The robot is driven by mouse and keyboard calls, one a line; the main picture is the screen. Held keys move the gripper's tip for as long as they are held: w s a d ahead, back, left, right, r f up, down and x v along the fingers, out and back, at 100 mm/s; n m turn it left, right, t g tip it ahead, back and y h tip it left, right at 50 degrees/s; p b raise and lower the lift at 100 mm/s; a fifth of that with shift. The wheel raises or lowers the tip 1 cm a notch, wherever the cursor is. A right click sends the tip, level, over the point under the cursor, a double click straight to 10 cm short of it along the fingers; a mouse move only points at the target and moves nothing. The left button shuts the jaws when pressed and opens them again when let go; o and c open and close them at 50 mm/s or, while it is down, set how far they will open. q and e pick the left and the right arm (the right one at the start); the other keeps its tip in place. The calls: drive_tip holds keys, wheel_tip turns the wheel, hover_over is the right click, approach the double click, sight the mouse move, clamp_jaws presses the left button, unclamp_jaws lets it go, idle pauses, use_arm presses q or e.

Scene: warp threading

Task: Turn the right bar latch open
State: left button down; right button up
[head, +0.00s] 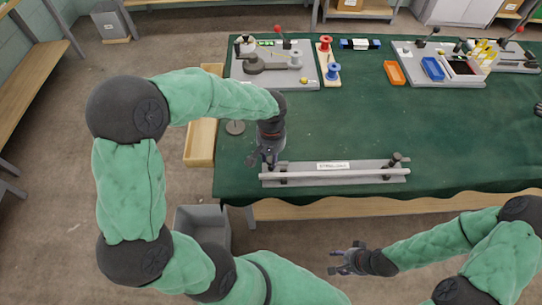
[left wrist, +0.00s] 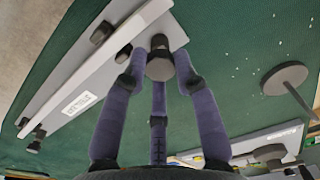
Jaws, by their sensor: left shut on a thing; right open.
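A grey bar fixture (head: 330,180) with a pale rod (head: 335,175) and a white label lies along the table's front edge. Its right bar latch (head: 397,158) is a dark knob at the right end, with no gripper near it. In the left wrist view the fixture's plate (left wrist: 60,85) runs away to the lower left. My left gripper (head: 266,158) is at the fixture's left end, its fingers shut around a dark round latch knob (left wrist: 160,66). The fingers partly hide that left latch. My right gripper (head: 347,262) is open and empty, in front of the table, below the fixture.
A dark disc with a thin post (head: 235,127) stands left of my left gripper. A grey board with a lever (head: 285,75) and red and blue spools (head: 333,72) are at the back. Orange and blue trays (head: 433,68) stand back right. The table's middle is clear.

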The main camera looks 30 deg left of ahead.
use_arm(q)
drive_tip(key=c, duration=1)
unclamp_jaws()
drive_tip(key=shift+o, duration=0.2)
wheel_tip(320, 180, up, 12)
